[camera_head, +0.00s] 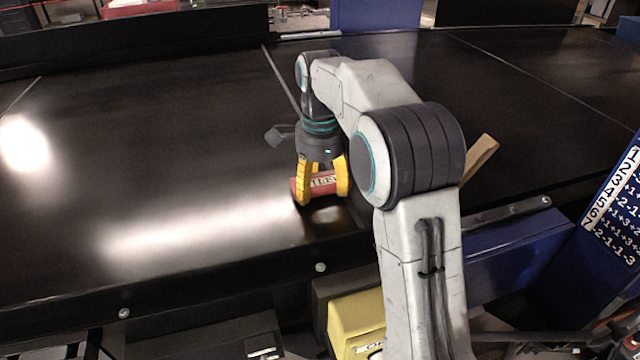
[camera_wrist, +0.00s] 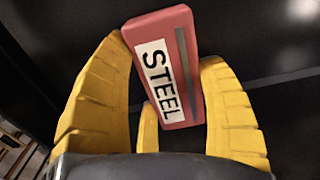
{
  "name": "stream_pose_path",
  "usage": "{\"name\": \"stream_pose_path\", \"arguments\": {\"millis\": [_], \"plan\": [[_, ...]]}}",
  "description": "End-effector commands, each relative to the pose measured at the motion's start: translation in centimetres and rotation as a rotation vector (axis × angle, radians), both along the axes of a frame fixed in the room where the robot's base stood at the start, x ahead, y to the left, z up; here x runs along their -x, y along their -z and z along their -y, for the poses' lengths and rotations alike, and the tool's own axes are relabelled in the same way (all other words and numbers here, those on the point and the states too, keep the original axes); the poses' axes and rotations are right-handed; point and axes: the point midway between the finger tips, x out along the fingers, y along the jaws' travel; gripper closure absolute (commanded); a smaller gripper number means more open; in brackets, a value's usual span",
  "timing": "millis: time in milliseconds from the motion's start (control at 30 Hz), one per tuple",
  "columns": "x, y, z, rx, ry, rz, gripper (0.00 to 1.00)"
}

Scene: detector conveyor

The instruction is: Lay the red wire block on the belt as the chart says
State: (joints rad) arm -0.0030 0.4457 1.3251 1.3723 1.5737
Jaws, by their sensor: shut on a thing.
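The red block (camera_head: 318,182) is held low over the black belt (camera_head: 180,130), near its front edge. In the wrist view the red block (camera_wrist: 163,25) carries a white label reading STEEL and a dark stripe along one side. My gripper (camera_head: 323,188) points down with its yellow fingers shut on the block. In the wrist view the gripper (camera_wrist: 165,65) has fingers on both sides of it. I cannot tell whether the block touches the belt. A blue board (camera_head: 620,200) with white numbers, likely the chart, stands at the right edge, partly cut off.
A yellow block (camera_head: 355,318) sits below the belt's front edge, partly behind my arm. A tan piece (camera_head: 480,157) shows right of my arm. A blue box (camera_head: 515,245) is in front of the belt. The belt left of my gripper is clear.

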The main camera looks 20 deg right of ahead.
Motion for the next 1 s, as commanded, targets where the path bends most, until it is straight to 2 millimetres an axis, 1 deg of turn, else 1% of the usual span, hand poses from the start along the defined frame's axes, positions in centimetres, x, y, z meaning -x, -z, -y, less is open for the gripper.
{"name": "stream_pose_path", "arguments": {"millis": [233, 267, 567, 600, 867, 1000], "plan": [[0.01, 0.51, 0.0, 0.0, 0.0, 0.0, 0.69], [0.0, 0.49, 0.0, 0.0, 0.0, 0.0, 0.31], [0.0, 0.44, 0.0, 0.0, 0.0, 0.0, 0.04], [0.0, 0.44, 0.0, 0.0, 0.0, 0.0, 0.03], [-0.01, 0.38, 0.0, 0.0, 0.0, 0.0, 0.03], [-0.06, -0.32, 0.0, 0.0, 0.0, 0.001, 0.03]]}}
